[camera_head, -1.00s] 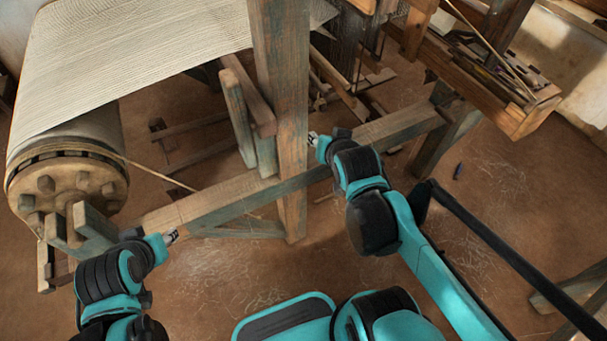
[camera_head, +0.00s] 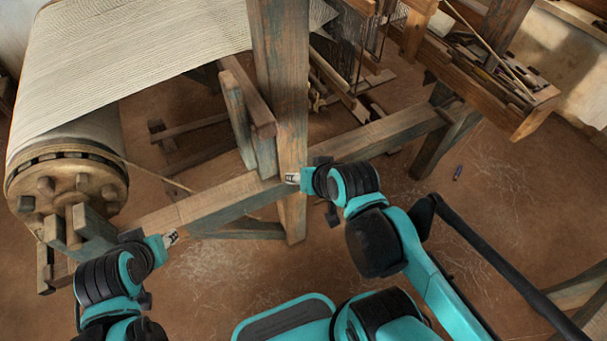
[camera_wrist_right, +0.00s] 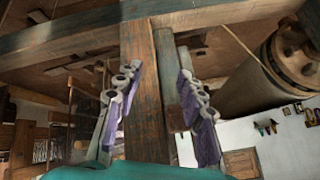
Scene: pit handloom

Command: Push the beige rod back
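A thin beige rod (camera_head: 158,178) slants down and right from beside the cloth roller and passes behind the wooden beam in the head view. A slim beige rod, apparently the same one, also shows in front of the roller in the right wrist view (camera_wrist_right: 250,52). My right gripper (camera_head: 292,178) is at the upright post in the head view. In the wrist view its fingers (camera_wrist_right: 158,82) are spread, with the post behind the empty gap; contact cannot be told. My left gripper (camera_head: 170,238) is just below the beam's left part, away from the rod; its finger opening is too small to judge.
The upright post (camera_head: 282,90) and long horizontal beam (camera_head: 345,148) stand before my arms. The cloth roller (camera_head: 65,180) is at the left. A wooden loom frame (camera_head: 480,75) with another thin stick is at the upper right. Open floor (camera_head: 230,270) lies below the beam.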

